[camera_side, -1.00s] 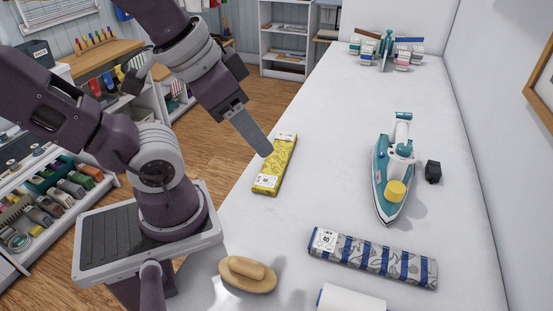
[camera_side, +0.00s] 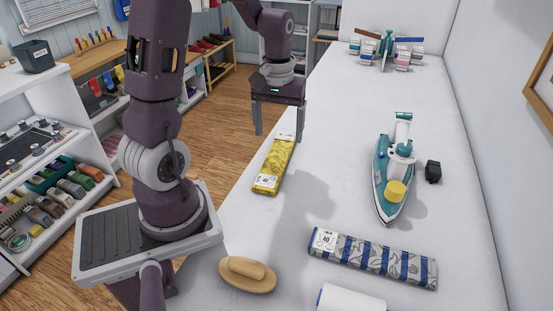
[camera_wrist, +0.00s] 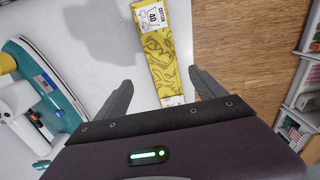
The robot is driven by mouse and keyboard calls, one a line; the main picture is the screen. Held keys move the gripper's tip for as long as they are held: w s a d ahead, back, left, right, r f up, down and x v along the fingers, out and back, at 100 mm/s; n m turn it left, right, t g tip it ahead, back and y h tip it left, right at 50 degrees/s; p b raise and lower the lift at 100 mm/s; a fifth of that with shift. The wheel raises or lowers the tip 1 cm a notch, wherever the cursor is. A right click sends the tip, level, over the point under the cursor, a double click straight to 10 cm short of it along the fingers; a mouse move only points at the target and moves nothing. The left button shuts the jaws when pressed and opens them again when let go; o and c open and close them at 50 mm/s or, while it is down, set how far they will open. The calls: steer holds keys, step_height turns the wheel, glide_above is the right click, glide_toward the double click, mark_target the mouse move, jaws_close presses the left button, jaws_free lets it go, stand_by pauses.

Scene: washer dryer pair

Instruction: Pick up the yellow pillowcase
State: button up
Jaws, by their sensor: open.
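My gripper (camera_side: 279,136) is open and points down above the far end of the pillowcase. In the wrist view, the pillowcase (camera_wrist: 162,52) runs up from between the two spread fingers of my gripper (camera_wrist: 158,85). The fingers show on either side of its line, and nothing is held. I cannot tell the exact height of the fingertips over the table.
A teal and white iron (camera_side: 392,175) stands to the right. A blue-and-grey striped folded bundle (camera_side: 372,257) and a wooden brush (camera_side: 247,273) lie nearer the camera. A rack of spools (camera_side: 386,50) stands at the far end. The table between pillowcase and iron is clear.

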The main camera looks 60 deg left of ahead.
mark_target(277, 156)
steer(key=f, duration=0.5)
steer(key=a+f, duration=0.1)
steer(key=f, duration=0.2)
steer(key=shift+r, duration=0.1)
steer(key=c, duration=1.5)
